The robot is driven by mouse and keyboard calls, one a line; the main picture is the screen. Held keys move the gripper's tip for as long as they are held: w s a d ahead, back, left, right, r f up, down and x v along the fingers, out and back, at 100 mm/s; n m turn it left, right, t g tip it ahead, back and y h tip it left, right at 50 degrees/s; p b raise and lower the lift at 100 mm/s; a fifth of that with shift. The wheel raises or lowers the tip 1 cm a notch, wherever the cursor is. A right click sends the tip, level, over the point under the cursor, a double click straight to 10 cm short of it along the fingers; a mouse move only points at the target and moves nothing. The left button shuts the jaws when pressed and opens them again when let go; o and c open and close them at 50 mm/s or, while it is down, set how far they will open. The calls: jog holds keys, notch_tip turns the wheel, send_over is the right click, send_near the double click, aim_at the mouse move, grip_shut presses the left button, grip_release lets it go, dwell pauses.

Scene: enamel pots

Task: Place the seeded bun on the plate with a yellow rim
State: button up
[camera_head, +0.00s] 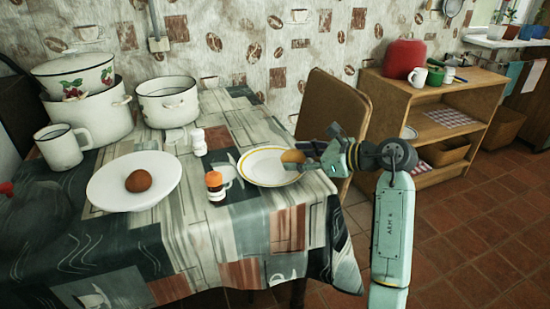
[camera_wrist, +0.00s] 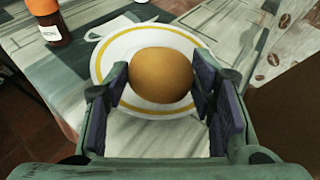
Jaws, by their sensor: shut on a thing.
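A round golden-brown bun (camera_head: 291,156) is held between the fingers of my gripper (camera_head: 305,163), at the right side of the plate with a yellow rim (camera_head: 246,177). In the wrist view the bun (camera_wrist: 160,76) sits between both finger pads (camera_wrist: 161,85), in front of the yellow-rimmed plate (camera_wrist: 112,53). I cannot tell whether it touches the plate, and seeds are too small to make out. A darker brown round bun (camera_head: 138,181) lies on a plain white plate (camera_head: 106,191) at the left of the table.
White shakers (camera_head: 198,141), an enamel pot (camera_head: 168,103), larger stacked pots (camera_head: 88,112) and a mug (camera_head: 60,147) stand behind. A chair (camera_head: 330,115) is beyond the table's right edge.

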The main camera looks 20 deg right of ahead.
jog(key=p, duration=0.1)
send_over(277, 171)
jog(key=shift+s+d+f, duration=0.15)
jog(key=shift+s+d, duration=0.1)
jog(key=shift+s, duration=0.15)
jog(key=shift+w+a+f, duration=0.2)
jog(key=shift+w+a, duration=0.05)
jog(key=shift+w, duration=0.15)
notch_tip(277, 171, down, 3)
jog(key=shift+r+p, duration=0.1)
jog(key=shift+p, duration=0.6)
jog(key=shift+f, duration=0.3)
jog(key=shift+f, duration=0.1)
jog(key=shift+f+b, duration=0.15)
jog(key=shift+b, duration=0.2)
jog(key=o, duration=0.9)
jog(key=shift+c, duration=0.2)
